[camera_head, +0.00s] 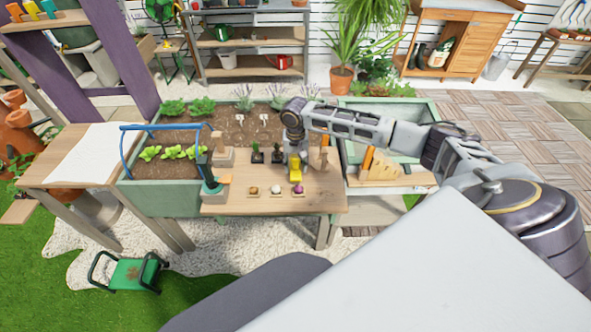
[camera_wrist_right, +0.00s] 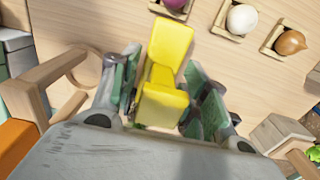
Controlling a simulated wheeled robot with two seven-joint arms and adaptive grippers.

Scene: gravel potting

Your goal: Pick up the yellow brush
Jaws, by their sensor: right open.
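The yellow brush (camera_head: 295,168) is on the wooden table top (camera_head: 325,199), below my right gripper (camera_head: 294,150) in the head view. In the right wrist view the yellow brush (camera_wrist_right: 168,45) lies between the two green-padded fingers of my right gripper (camera_wrist_right: 163,68). These fingers are apart, one on each side of the brush; I cannot tell whether either touches it. The near end of the brush is partly hidden by the gripper body. My left gripper is not in view.
Three small wooden trays hold a brown bulb (camera_head: 253,190), a white bulb (camera_head: 276,190) and a purple bulb (camera_head: 298,189) in front of the brush. Small dark pots (camera_head: 257,156) stand to its left. A wooden stand (camera_wrist_right: 58,85) is close beside the gripper.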

